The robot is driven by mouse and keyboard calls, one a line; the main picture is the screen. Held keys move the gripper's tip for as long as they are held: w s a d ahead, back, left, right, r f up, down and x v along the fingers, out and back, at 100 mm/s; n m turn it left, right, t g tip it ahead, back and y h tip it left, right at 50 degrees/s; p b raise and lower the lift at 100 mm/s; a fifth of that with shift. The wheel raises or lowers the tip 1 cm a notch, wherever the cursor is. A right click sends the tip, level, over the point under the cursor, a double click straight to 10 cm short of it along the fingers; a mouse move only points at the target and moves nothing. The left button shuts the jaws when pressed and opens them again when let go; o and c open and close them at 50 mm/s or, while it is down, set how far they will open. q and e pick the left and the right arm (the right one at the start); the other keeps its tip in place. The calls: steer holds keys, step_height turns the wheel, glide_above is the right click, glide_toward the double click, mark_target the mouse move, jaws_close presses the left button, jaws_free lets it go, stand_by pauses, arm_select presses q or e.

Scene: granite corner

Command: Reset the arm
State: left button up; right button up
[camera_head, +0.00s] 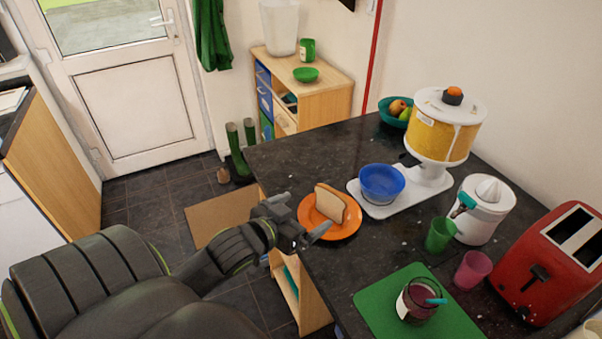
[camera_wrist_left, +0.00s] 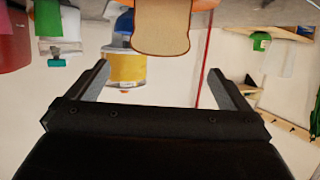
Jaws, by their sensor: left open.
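My left arm comes in from the left in the head view. Its gripper (camera_head: 306,232) is at the counter's near left edge, beside the orange plate (camera_head: 348,234). A slice of bread (camera_head: 331,203) stands on that plate. In the left wrist view, where the scene appears upside down, the two fingers of the left gripper (camera_wrist_left: 155,88) are spread wide with nothing between them. The bread (camera_wrist_left: 161,28) shows there beyond the fingertips, at the top. My right gripper is in neither view.
The dark counter (camera_head: 290,160) holds a blue bowl (camera_head: 382,184), a yellow dispenser (camera_head: 440,138), a juicer (camera_head: 482,210), green and pink cups, a red toaster (camera_head: 553,262) and a glass jar (camera_head: 420,300) on a green mat (camera_head: 375,304). The floor (camera_head: 150,210) left of the counter is open.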

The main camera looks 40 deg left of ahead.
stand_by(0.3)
arm_select(q)
steer(key=s+d+f+g+y, duration=0.1)
steer(key=s+f+g, duration=0.5)
steer(key=s, duration=0.4)
steer(key=s+d+f+g+y, duration=0.1)
steer(key=s+d+f+g, duration=0.1)
steer(key=s+f+g, duration=0.45)
steer(key=s+a+f, duration=0.1)
steer(key=s+f, duration=0.1)
steer(key=f, duration=1.1)
steer(key=s+a+f, duration=0.1)
steer(key=f, duration=1.2)
steer(key=s+d+f+h+b, duration=0.1)
steer(key=s+f, duration=1.3)
steer(key=f, duration=0.1)
steer(key=shift+s+d+f+n+g, duration=0.2)
steer(key=shift+s+d+n+g, duration=0.1)
steer(key=shift+s+g, duration=0.05)
